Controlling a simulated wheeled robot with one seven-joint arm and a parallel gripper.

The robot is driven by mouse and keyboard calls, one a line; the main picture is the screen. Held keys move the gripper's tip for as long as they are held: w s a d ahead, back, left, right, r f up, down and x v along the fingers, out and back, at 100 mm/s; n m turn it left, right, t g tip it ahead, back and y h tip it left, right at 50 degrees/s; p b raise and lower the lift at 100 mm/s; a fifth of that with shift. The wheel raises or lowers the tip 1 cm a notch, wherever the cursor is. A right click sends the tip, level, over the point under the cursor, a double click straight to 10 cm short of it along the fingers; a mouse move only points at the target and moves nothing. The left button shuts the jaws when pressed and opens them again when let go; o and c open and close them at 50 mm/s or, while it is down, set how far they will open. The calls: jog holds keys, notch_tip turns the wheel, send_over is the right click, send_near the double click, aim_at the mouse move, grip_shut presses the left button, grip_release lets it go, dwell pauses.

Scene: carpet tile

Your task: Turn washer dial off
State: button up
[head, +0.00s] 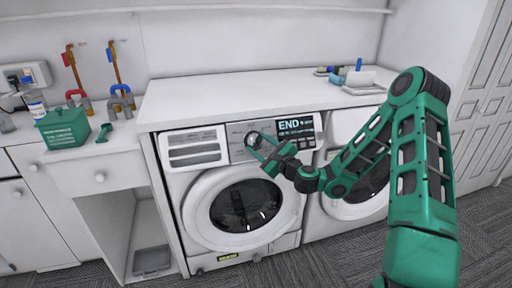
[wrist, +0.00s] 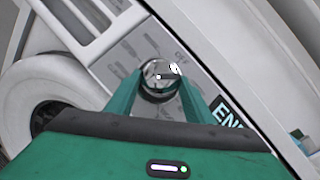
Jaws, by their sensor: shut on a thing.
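The washer (head: 188,200) stands under a white counter, with its round door shut. Its control panel has a display (head: 295,126) that reads "END". The round silver dial (head: 252,139) sits on the panel left of the display. My green gripper (head: 258,143) is at the dial, its two fingers on either side of it. In the wrist view the dial (wrist: 158,75) lies between the fingertips, and the word "OFF" is printed on the panel near it. The fingers hide part of the dial's sides. My gripper is shut on the dial.
A second front-loading machine (head: 338,208) stands to the right. The counter (head: 240,93) above is mostly clear, with small items at its right end. A green box (head: 64,128) stands on the left cabinet. Grey carpet lies in front.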

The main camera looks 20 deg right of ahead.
jog(key=n, duration=0.2)
jog(key=n+g+y, duration=0.1)
jog(key=n+g, duration=0.1)
jog(key=n, duration=0.1)
jog(key=shift+d+r+n+y, duration=0.1)
jog(key=shift+d+n+y, duration=0.2)
jog(key=shift+d+y, duration=0.1)
jog(key=shift+w+d+r+n+g+y, duration=0.1)
jog(key=shift+n+g+y, duration=0.2)
jog(key=shift+n+g, duration=1.25)
jog(key=shift+n+t, duration=0.35)
jog(key=shift+n, duration=0.2)
jog(key=o, duration=1)
jog(key=shift+o, duration=0.2)
jog(key=shift+r, duration=0.1)
jog(key=v, duration=1)
jog(key=shift+s+d, duration=0.2)
jog(key=shift+s, duration=0.05)
jog(key=shift+r, duration=0.1)
